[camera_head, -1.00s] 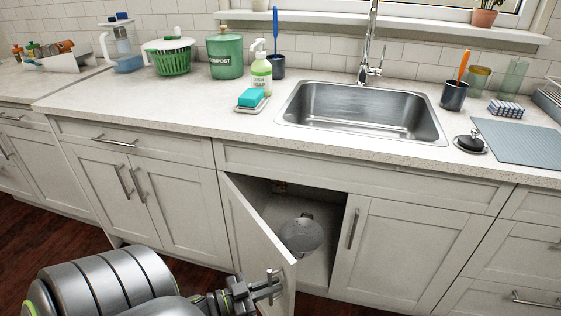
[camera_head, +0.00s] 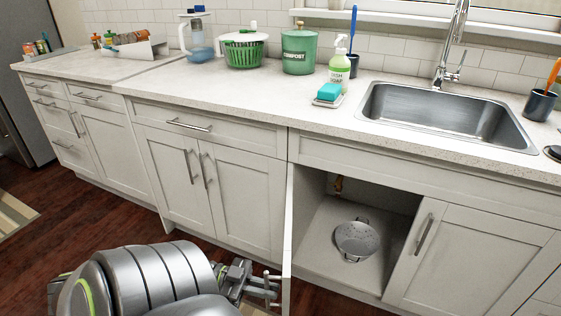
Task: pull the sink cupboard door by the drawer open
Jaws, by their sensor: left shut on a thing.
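The sink cupboard door (camera_head: 288,245) stands swung out from its left hinge side, seen almost edge-on, roughly square to the cupboard front. My left gripper (camera_head: 268,284) is at the outer face of this door, near its free edge, and is shut on the door handle. The handle is mostly hidden by the fingers. The open cupboard (camera_head: 325,225) shows its inside floor. My right gripper is not in view.
A grey colander (camera_head: 357,240) sits inside the cupboard. The other sink cupboard door (camera_head: 465,260) is shut. Closed cupboard doors (camera_head: 240,200) lie left of the open door. The sink (camera_head: 450,115) and a soap bottle (camera_head: 339,65) are on the counter above.

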